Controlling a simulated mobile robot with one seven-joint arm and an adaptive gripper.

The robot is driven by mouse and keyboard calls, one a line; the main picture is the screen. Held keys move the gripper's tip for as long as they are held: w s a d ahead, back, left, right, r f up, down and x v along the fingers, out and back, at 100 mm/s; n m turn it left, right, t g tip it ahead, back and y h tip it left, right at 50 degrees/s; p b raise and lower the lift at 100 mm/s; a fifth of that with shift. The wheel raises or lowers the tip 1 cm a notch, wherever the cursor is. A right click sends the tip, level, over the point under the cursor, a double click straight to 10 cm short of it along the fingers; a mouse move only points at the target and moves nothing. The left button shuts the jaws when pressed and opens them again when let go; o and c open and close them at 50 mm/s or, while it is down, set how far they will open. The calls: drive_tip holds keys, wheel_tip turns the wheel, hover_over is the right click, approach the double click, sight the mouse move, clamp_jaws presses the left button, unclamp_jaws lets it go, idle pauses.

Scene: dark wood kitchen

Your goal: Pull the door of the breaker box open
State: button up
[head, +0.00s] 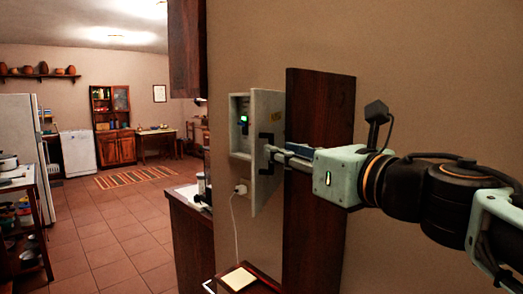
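The breaker box (240,128) is a pale grey box on the beige wall, with a small green-lit display inside. Its door (266,112) stands open, swung out from the wall on the box's right side. My gripper (272,153) reaches in from the right and is at the door's right-hand face, around mid-height. Dark bracket-like parts show there, and I cannot tell which are fingertips and which are a handle. Whether the fingers touch or grip the door is not clear.
A dark wood post (318,110) stands on the wall just right of the door, behind my gripper. Below are a white socket with a cord (240,189) and a small wooden surface with a pale pad (238,279). A counter (190,225) is at left; open tiled floor (115,225) lies beyond.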

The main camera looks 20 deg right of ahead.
drive_tip(key=s+d, duration=0.1)
drive_tip(key=s, duration=0.8)
drive_tip(key=shift+s, duration=0.2)
drive_tip(key=shift+d+r, duration=0.1)
drive_tip(key=w+d+r+m+h+p, duration=0.2)
drive_tip(key=w+m+h+p, duration=0.15)
drive_tip(key=m, duration=0.75)
drive_tip(key=w+d+r+m+h+p, duration=0.2)
drive_tip(key=w+m+h, duration=0.25)
drive_tip(key=m, duration=0.65)
drive_tip(key=s+a+f+m+g+y+p, duration=0.1)
drive_tip(key=a+f+m+g, duration=0.25)
drive_tip(key=f+m, duration=0.35)
drive_tip(key=s+a+f+m+g+y+p, duration=0.1)
drive_tip(key=a+f+m+g+p, duration=0.2)
drive_tip(key=f, duration=0.6)
drive_tip(key=s+a+f+m+g+y, duration=0.3)
drive_tip(key=s+a+f+m+g, duration=0.2)
drive_tip(key=a+f, duration=0.3)
drive_tip(key=s+a, duration=0.1)
drive_tip(key=a, duration=0.2)
drive_tip(key=shift+s+a+f+m+g, duration=0.3)
drive_tip(key=shift+s+f+g, duration=0.05)
